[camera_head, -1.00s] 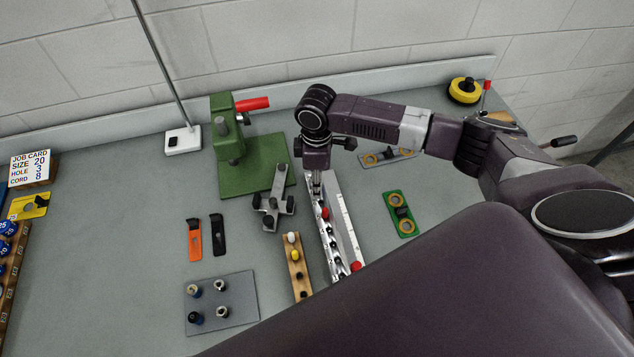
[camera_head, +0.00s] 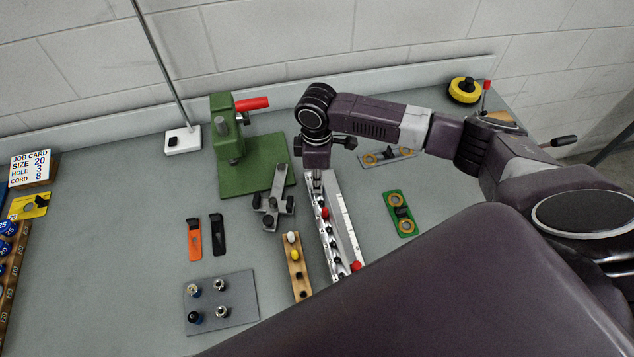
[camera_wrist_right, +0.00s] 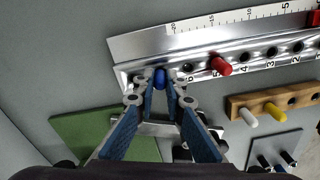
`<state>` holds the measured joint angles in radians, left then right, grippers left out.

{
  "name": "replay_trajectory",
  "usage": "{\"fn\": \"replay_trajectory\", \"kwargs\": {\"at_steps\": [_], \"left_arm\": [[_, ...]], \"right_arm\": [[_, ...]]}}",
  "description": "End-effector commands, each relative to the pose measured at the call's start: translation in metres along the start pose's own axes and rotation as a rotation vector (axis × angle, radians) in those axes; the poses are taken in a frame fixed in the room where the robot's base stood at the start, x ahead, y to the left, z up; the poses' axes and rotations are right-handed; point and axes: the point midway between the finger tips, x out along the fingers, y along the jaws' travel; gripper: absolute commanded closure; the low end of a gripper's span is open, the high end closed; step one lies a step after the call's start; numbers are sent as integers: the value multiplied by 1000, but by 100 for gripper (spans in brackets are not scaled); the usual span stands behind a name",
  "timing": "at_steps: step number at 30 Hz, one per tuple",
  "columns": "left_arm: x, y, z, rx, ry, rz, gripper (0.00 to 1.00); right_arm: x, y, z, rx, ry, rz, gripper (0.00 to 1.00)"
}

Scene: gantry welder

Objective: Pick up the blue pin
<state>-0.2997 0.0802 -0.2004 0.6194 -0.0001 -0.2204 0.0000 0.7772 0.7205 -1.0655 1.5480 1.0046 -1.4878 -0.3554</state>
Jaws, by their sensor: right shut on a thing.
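The blue pin (camera_wrist_right: 160,79) shows in the right wrist view, at the end of the metal rail (camera_wrist_right: 130,48) near the mark 6. My right gripper (camera_wrist_right: 160,86) is shut on it, with one finger on each side. In the head view the right gripper (camera_head: 317,176) is over the far end of the rail (camera_head: 345,225), and the arm hides the pin there. I cannot tell whether the pin is still seated in its hole. My left gripper is not in view.
A wooden strip (camera_head: 297,268) with white and yellow pins is nearby. A green press (camera_head: 252,165) and grey bracket (camera_head: 275,205) stand left of the gripper. A grey plate (camera_head: 240,300) lies in front.

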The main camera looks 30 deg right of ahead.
Motion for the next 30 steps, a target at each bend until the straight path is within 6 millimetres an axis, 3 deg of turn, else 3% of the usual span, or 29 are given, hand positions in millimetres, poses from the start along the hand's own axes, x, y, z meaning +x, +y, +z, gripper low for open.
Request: {"fn": "replay_trajectory", "kwargs": {"at_steps": [8, 21, 30], "left_arm": [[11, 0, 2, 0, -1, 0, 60], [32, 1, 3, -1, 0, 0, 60], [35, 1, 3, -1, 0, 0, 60]], "right_arm": [[-42, 2, -1, -1, 6, 5, 100], [-154, 1, -1, -1, 5, 3, 100], [-189, 1, -1, -7, 2, -1, 100]]}}
